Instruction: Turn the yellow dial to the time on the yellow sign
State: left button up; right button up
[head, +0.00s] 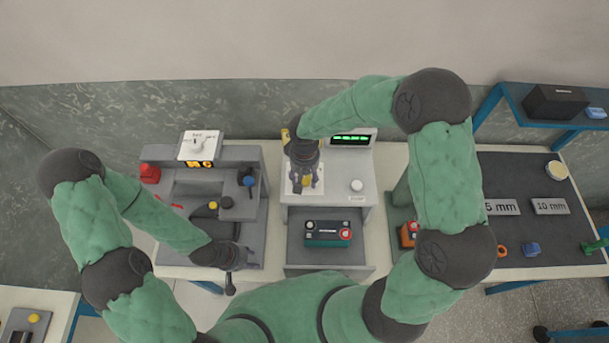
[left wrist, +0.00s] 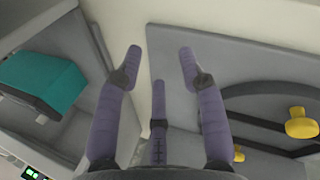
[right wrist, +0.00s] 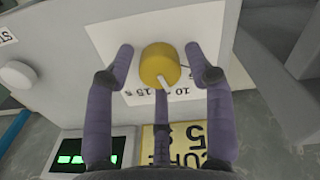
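The yellow dial (right wrist: 158,66) sits on a white scale plate (right wrist: 210,25) in the right wrist view. Its white pointer is toward the scale's printed numbers, of which 10 and 15 show partly. My right gripper (right wrist: 160,58) is open, with its fingers on either side of the dial and a small gap seeming to show at each side.
A green-lit display (head: 351,138) and a white round button (head: 356,185) are on the same station. An open drawer below holds a teal box (head: 328,240).

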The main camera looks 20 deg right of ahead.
jog(key=c, duration=0.7)
jog(key=shift+n, duration=0.3)
jog(key=n, duration=0.4)
jog(key=shift+n+p, duration=0.55)
jog(key=shift+n, duration=1.65)
jog(key=o, duration=1.2)
jog(key=shift+c, duration=0.2)
